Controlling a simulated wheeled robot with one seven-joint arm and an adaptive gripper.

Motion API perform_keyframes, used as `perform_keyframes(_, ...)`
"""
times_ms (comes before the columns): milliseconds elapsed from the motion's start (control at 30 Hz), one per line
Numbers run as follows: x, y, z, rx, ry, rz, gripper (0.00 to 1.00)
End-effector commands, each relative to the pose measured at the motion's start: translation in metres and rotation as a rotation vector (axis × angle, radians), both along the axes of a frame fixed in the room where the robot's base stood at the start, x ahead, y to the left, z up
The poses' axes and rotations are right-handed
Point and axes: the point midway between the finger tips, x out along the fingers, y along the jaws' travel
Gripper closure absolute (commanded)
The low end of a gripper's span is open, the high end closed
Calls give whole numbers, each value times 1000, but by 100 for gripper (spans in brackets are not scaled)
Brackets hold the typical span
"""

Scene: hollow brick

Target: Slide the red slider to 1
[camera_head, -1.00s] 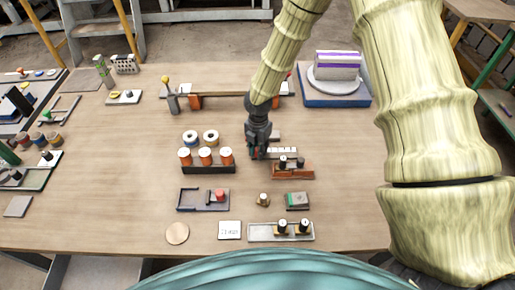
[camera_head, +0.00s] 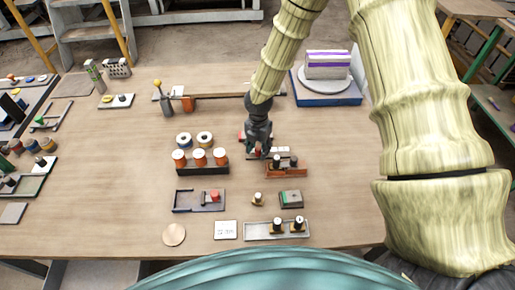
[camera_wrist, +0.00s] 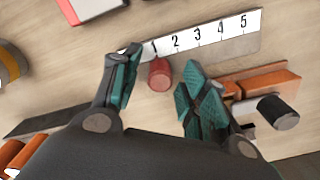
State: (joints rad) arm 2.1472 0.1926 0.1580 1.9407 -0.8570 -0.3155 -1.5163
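The red slider (camera_wrist: 160,74) is a small red cylinder knob in the wrist view, just below the numbered scale (camera_wrist: 208,38). It stands nearest the 1 and 2 marks; I cannot tell its exact setting. My gripper (camera_wrist: 155,84) has its two teal-padded fingers spread, one on each side of the red knob, with gaps visible. In the head view my gripper (camera_head: 259,150) points down over the left part of the scale and hides much of the slider.
An orange block with dark-topped pegs (camera_head: 287,170) stands close to the right of my gripper. A rack with several orange-and-white cylinders (camera_head: 202,166) stands to the left. A grey tray with a red knob (camera_head: 199,200) lies in front. Bare tabletop (camera_head: 120,165) extends at left.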

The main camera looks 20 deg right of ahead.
Motion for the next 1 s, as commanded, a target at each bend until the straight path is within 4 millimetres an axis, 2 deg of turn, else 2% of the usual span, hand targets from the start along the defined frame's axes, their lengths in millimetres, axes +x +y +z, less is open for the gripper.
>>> perform_keyframes(367,0,0,5,0,1,0,56)
perform_keyframes(1000,0,-1,101,1,0,-1,56)
